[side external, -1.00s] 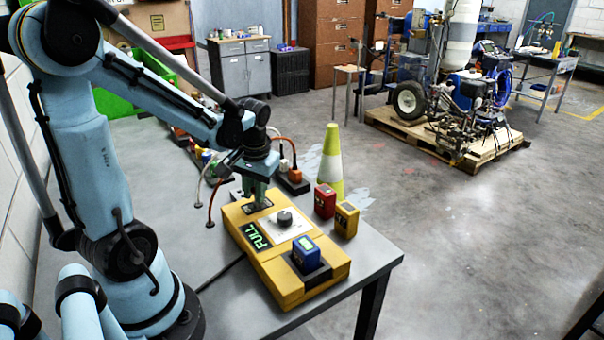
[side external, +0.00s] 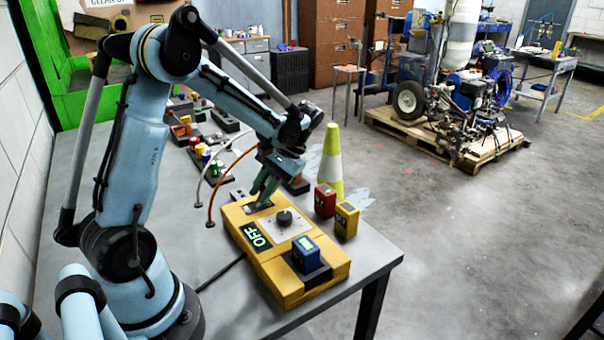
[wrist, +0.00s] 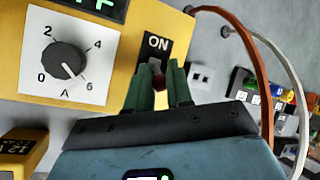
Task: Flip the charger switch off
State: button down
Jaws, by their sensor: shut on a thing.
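The yellow charger (side external: 291,286) sits on the grey table. Its display (side external: 255,235) reads OFF in green. A dark dial (side external: 285,217) stands on its white plate; in the wrist view the dial (wrist: 65,60) points near 6. In the side external view my gripper (side external: 260,200) is tilted over the switch plate at the charger's far left corner.
A blue battery (side external: 306,252) stands in the charger's dark cradle. A red battery (side external: 325,201) and a yellow battery (side external: 346,221) stand beside the charger. A striped cone (side external: 331,165) stands behind.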

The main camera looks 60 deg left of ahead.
jog(key=shift+w+d+f, duration=0.1)
jog(key=shift+w, duration=0.05)
jog(key=c, duration=1.1)
grip_release()
